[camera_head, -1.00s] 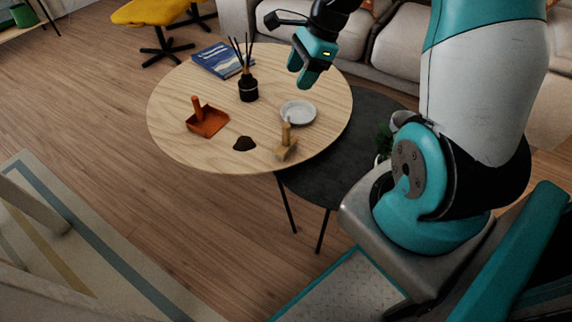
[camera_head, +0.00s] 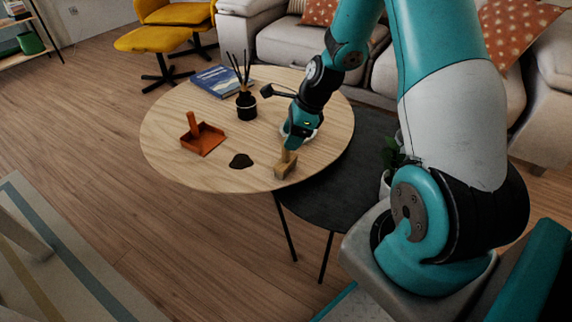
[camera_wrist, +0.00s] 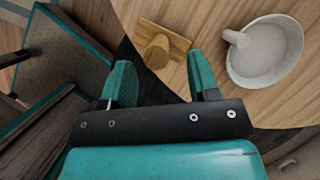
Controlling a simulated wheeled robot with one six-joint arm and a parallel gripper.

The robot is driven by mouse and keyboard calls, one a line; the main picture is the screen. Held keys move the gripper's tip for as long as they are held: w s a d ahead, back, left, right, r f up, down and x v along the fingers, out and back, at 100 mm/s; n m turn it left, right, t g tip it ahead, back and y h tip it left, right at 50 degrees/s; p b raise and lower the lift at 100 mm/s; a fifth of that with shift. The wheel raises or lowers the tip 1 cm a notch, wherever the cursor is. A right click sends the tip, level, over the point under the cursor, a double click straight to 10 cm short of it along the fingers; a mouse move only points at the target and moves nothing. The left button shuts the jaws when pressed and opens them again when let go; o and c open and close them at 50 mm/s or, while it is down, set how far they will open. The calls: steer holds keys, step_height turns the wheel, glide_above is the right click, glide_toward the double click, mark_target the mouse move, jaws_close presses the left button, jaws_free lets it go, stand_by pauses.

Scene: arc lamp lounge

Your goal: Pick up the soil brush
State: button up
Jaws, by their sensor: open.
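The soil brush (camera_head: 286,171) is a small wooden block with an upright round handle, standing near the front right edge of the round wooden table (camera_head: 190,165). In the wrist view the brush (camera_wrist: 165,42) lies just beyond my fingertips, and its handle end points toward the camera. My gripper (camera_head: 291,144) is low over the table, close to the top of the brush handle. In the wrist view my gripper (camera_wrist: 160,78) is open, with nothing between its two teal fingers. In the head view I cannot tell whether a finger touches the handle.
A white dish (camera_wrist: 265,50) is close beside the brush, mostly hidden behind my gripper in the head view. A dark soil pile (camera_head: 241,161), an orange dustpan (camera_head: 203,141), a black reed diffuser (camera_head: 246,106) and a blue book (camera_head: 218,82) are on the table. A dark lower table (camera_head: 335,190) adjoins.

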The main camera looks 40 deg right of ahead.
mark_target(284, 160)
steer(key=b+x, duration=0.2)
steer(key=x, duration=0.3)
steer(key=shift+a+b, duration=0.2)
steer(key=shift+b, duration=0.1)
jaws_close()
steer(key=shift+r, duration=0.15)
